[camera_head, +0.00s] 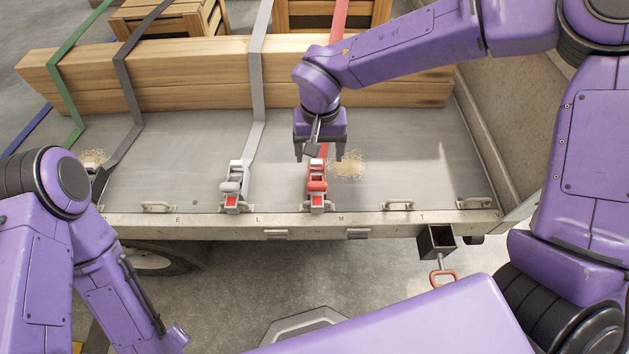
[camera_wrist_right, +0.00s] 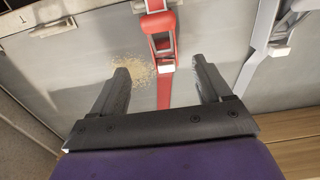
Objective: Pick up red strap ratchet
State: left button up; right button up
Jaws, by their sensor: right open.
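The red strap ratchet (camera_head: 317,187) sits near the trailer's front edge, joined to the red strap (camera_head: 338,22) that runs back over the wooden beams. In the right wrist view the ratchet (camera_wrist_right: 160,38) lies ahead of the fingertips, with the strap passing between the fingers. My right gripper (camera_head: 320,157) is open and empty, pointing down above the bed just behind the ratchet; it also shows in the wrist view (camera_wrist_right: 160,75). No contact with the ratchet is visible. My left arm is at the lower left; its gripper fingers are not visible.
A white strap ratchet (camera_head: 233,184) stands to the left of the red one. Long wooden beams (camera_head: 200,75) lie across the trailer bed (camera_head: 430,170). Grey (camera_head: 125,75) and green (camera_head: 67,115) straps cross them at left. Metal handles (camera_head: 397,205) line the front edge.

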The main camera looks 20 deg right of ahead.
jog(key=shift+w+f, duration=0.15)
jog(key=shift+f, duration=0.5)
send_over(319, 177)
notch_tip(319, 177, down, 4)
jog(key=shift+w+f+b, duration=0.1)
jog(key=shift+f+b, duration=0.1)
jog(key=shift+b, duration=0.15)
jog(key=shift+f, duration=0.3)
jog(key=f, duration=0.5)
jog(key=shift+s+a+f, duration=0.2)
jog(key=shift+s+a, duration=0.1)
jog(key=shift+a, duration=0.05)
jog(key=shift+r, duration=0.1)
jog(key=c, duration=1.3)
